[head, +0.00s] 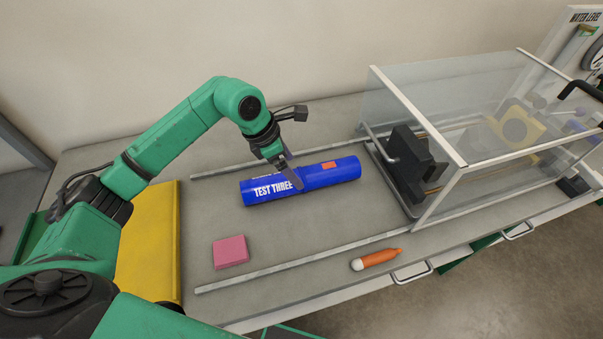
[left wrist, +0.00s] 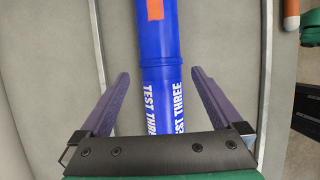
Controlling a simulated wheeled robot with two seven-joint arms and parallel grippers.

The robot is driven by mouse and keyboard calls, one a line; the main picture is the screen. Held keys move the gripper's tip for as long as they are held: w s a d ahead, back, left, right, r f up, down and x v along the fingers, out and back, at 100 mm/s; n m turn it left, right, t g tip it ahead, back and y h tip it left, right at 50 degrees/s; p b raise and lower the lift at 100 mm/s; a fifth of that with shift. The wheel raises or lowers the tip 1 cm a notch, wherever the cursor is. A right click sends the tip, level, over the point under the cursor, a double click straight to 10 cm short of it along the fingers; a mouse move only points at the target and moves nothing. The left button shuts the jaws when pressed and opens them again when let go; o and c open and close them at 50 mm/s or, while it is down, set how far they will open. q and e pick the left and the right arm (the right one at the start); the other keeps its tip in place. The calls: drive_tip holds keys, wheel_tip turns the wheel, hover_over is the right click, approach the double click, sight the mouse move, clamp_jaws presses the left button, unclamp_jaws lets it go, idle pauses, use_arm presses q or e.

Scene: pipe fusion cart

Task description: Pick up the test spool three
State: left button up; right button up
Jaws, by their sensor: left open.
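The test spool three (head: 325,176) is a blue cylinder with white "TEST THREE" lettering and an orange patch. It lies on its side on the grey cart top between two metal rails. My left gripper (head: 292,170) is over the lettered part of the spool. In the left wrist view the spool (left wrist: 165,60) runs between the two purple fingers of the open gripper (left wrist: 160,98), with a gap on each side. I cannot tell the exact height of the fingertips against the spool. My right gripper is not in view.
A clear-walled enclosure (head: 465,110) with a dark clamp (head: 408,160) stands to the right. A pink block (head: 231,251) and an orange marker-like item (head: 377,259) lie near the front. A yellow panel (head: 150,245) is at left. The cart top behind the spool is clear.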

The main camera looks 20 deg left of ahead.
sight(297, 173)
use_arm(q)
drive_tip(key=p+x, duration=0.2)
drive_tip(key=shift+w+d+f, duration=0.1)
drive_tip(key=shift+d+f, duration=0.05)
drive_tip(key=shift+f, duration=0.1)
drive_tip(key=shift+x, duration=1.25)
drive_tip(key=shift+f, duration=0.15)
drive_tip(key=c, duration=1.4)
clamp_jaws()
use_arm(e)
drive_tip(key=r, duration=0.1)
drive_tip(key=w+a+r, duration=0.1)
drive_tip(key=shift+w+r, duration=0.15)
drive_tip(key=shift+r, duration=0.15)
